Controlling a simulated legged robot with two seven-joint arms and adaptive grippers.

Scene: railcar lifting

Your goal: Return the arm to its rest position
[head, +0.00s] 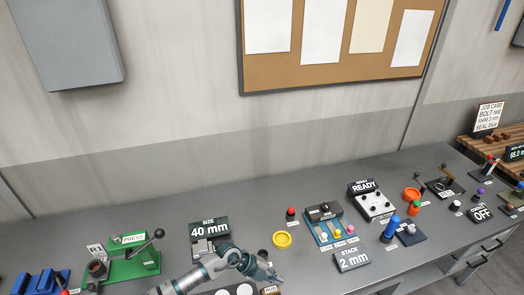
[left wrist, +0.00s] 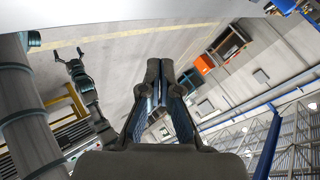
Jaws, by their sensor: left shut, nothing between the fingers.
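My left arm comes in at the bottom of the head view, and its gripper (head: 268,274) is low over the front of the grey bench (head: 165,217). In the left wrist view the two fingers of my left gripper (left wrist: 160,72) come together at the tips, with nothing between them. My right arm shows at the left of the left wrist view, and its gripper (left wrist: 69,54) has its fingers spread and looks empty. My right gripper is not in the head view.
The 40 mm size display (head: 209,229) stands just behind my left arm. A green press (head: 130,262) is to its left. A yellow ring (head: 282,240) and the 2 mm stack sign (head: 352,260) are to its right. Several controls crowd the bench further right.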

